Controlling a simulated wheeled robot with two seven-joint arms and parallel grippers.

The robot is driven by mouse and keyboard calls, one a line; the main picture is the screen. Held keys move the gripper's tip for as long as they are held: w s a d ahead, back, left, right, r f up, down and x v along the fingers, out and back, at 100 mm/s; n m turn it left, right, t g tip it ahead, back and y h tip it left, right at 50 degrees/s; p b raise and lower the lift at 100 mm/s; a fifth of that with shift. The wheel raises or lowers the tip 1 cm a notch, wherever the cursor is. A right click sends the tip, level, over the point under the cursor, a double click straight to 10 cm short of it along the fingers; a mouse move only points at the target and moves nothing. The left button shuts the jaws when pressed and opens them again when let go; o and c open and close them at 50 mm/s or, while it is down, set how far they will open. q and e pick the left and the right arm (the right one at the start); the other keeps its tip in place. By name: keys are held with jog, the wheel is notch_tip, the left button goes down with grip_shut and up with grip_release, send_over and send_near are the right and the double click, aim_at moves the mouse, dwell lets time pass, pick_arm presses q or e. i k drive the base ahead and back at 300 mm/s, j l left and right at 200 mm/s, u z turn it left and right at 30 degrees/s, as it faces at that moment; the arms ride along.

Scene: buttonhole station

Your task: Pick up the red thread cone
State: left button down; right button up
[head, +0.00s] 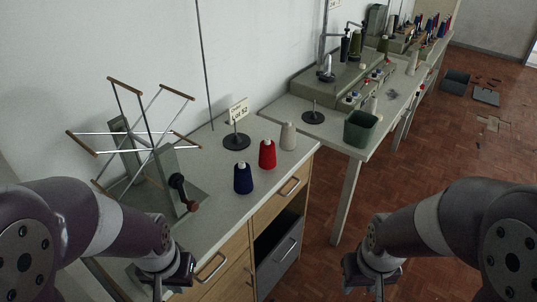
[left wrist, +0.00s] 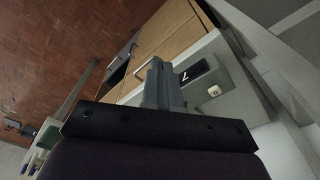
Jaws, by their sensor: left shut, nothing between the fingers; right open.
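The red thread cone (head: 267,155) stands upright on the light counter (head: 215,218) in the head view, between a dark blue cone (head: 243,181) and a pale grey cone (head: 288,137). My left gripper (head: 158,288) is low at the left, nearer to me than the cone and well apart from it. Its fingers also show in the left wrist view (left wrist: 161,84), shut and empty. My right gripper (head: 378,288) is at the lower right, open and empty, over the floor side, away from the counter. The red cone is not visible in the left wrist view.
A skein winder (head: 143,138) with spokes and a crank stands left on the counter. A green bin (head: 361,128) sits on the farther table. Wooden drawers with handles (head: 290,187) form the counter's front.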

aim_at(267, 157)
jog(key=i+l, duration=0.2)
jog(key=l, duration=0.15)
jog(key=i+l, duration=0.15)
jog(key=l, duration=0.15)
jog(key=i+l, duration=0.2)
jog(key=i, duration=0.35)
